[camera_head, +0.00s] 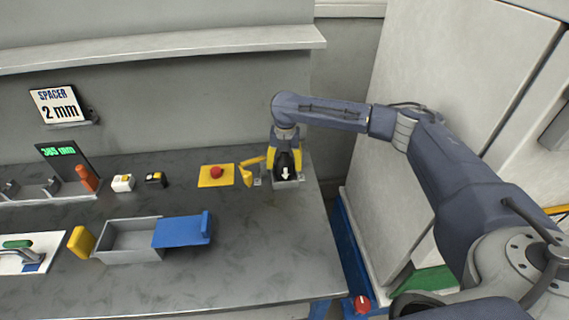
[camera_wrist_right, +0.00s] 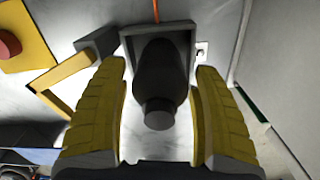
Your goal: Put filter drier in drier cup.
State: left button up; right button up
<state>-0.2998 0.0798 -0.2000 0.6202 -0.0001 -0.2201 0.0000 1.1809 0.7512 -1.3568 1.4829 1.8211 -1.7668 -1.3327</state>
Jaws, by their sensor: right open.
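The filter drier (camera_head: 286,162) is a black cylinder with a white arrow pointing down. It stands upright at the right of the bench, and its dark body (camera_wrist_right: 157,70) fills the middle of the wrist view. The drier cup (camera_head: 291,184) is a low grey square holder at the drier's foot; its rim (camera_wrist_right: 126,44) shows around the drier's far end, so the drier appears to be inside it. My right gripper (camera_head: 285,172) is open, with its yellow fingers on either side of the drier and narrow gaps in the wrist view (camera_wrist_right: 161,66). My left gripper is out of view.
A yellow hinged piece (camera_head: 246,173) stands just left of the cup. Beyond it is a red button on a yellow plate (camera_head: 210,182). A grey bin (camera_head: 128,241) with a blue part (camera_head: 182,231) is at the front left. The bench edge and a white cabinet (camera_head: 440,80) lie to the right.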

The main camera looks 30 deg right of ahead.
aim_at(285, 155)
jog(key=shift+r, duration=0.1)
jog(key=shift+s+r, duration=0.15)
jog(key=shift+r, duration=3.7)
